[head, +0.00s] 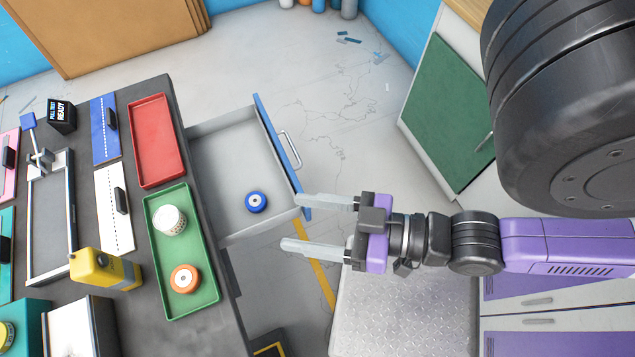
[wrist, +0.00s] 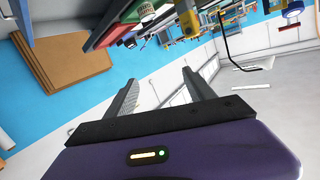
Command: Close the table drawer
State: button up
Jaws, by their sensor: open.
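The table drawer (head: 222,148) is grey inside with a blue front (head: 277,150) and a silver handle (head: 291,150). It is pulled out from the right side of the dark table (head: 133,92). A blue round item with a white centre (head: 256,201) lies in the drawer. My gripper (head: 290,222) is open, its two fingers pointing left near the lower corner of the drawer front. The upper fingertip overlaps that corner in the head view; I cannot tell whether it touches. The wrist view shows the open fingers (wrist: 161,92) with nothing between them.
A red tray (head: 157,140) and a green tray (head: 160,255), holding a white and an orange round item, lie along the table's right edge. A green-doored cabinet (head: 447,112) stands at the upper right. Floor beyond the drawer front is clear. A metal-topped surface (head: 400,315) lies below my gripper.

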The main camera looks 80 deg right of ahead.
aim_at(237, 153)
jog(key=u, duration=0.95)
jog(key=l+u, duration=0.1)
jog(key=u, duration=2.25)
jog(key=k+u, duration=0.1)
jog(key=u, duration=0.35)
jog(key=k+u, duration=0.2)
jog(key=k, duration=2.3)
jog(key=k+l+z, duration=0.15)
jog(key=k, duration=0.75)
jog(key=z, duration=0.35)
jog(key=k+z, duration=0.15)
jog(key=z, duration=0.25)
jog(key=l+z, duration=0.1)
jog(key=z, duration=0.25)
